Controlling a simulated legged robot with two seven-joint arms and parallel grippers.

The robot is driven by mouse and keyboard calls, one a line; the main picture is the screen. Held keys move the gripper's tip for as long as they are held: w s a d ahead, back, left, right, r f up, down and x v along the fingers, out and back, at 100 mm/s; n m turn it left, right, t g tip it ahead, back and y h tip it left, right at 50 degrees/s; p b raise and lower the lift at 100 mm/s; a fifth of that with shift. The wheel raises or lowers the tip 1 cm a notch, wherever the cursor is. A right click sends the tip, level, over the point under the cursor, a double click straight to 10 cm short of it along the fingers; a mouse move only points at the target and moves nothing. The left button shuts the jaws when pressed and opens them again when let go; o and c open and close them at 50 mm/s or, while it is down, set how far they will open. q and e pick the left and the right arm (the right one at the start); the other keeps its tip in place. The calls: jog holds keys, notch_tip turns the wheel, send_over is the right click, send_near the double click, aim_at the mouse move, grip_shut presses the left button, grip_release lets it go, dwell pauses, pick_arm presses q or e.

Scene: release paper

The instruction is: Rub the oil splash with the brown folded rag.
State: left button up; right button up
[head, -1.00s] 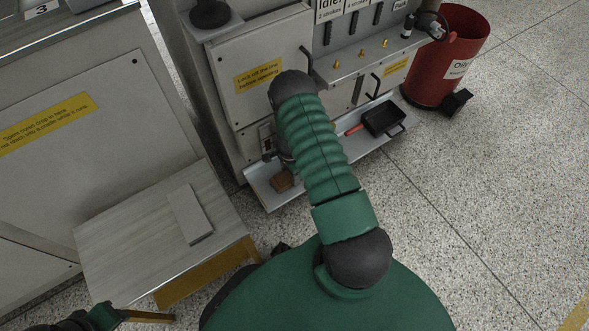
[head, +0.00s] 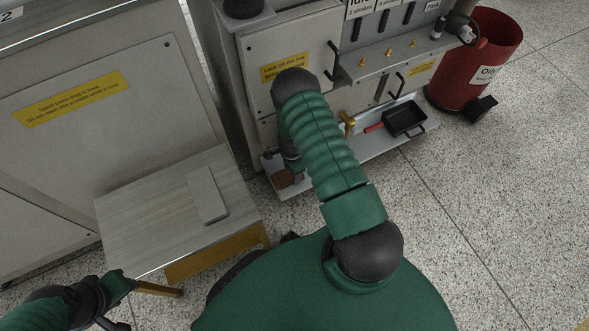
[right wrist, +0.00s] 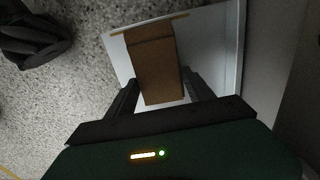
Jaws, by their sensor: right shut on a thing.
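The brown folded rag (head: 283,179) is at the left end of the low metal shelf in the head view. In the right wrist view the rag (right wrist: 153,62) extends forward from between the fingers of my right gripper (right wrist: 161,90), which is shut on it. In the head view my right forearm hides most of that gripper. My left gripper (head: 116,324) is at the lower left, cut by the frame edge, and its jaws are unclear. I cannot make out the oil splash in either view.
A black pan (head: 404,119) with a red handle lies on the shelf (head: 350,159), right of my forearm. A red bin (head: 476,62) stands at the back right. A small table (head: 140,222) carries a flat grey block (head: 207,196). The floor at right is clear.

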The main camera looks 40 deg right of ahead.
jog(key=shift+r, duration=0.1)
notch_tip(320, 180, up, 6)
jog(key=p, duration=0.5)
notch_tip(320, 180, up, 3)
jog(key=p, duration=0.3)
jog(key=shift+s, duration=0.1)
